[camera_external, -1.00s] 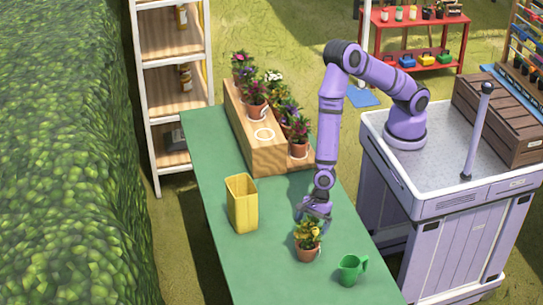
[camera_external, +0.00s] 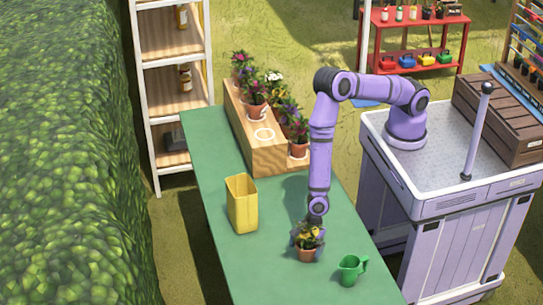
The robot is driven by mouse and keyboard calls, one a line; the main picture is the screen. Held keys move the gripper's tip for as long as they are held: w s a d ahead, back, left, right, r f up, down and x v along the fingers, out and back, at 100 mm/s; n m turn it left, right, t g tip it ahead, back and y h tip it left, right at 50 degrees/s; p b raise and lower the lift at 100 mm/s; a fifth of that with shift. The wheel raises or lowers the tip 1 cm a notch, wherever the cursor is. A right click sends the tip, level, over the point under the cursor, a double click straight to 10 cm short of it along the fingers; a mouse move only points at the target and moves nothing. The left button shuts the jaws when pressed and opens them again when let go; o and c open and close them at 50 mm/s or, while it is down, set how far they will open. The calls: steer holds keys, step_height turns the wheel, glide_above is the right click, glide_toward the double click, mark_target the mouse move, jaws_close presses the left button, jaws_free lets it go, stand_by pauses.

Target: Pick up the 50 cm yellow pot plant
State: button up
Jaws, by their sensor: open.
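The yellow pot plant (camera_external: 306,253) stands upright on the green table, a terracotta pot with yellow flowers and green leaves. My gripper (camera_external: 308,238) is open and points straight down over it. Its fingers reach down on either side of the foliage, close above the pot. The fingers hide part of the flowers. I cannot tell whether they touch the plant.
A yellow bin (camera_external: 242,204) stands left of the plant and a green watering can (camera_external: 351,269) close to its right. A stepped wooden stand (camera_external: 266,157) at the back holds several potted plants. The green table (camera_external: 262,264) is clear in front.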

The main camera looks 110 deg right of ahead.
steer(key=c, duration=0.9)
steer(key=shift+r, duration=0.1)
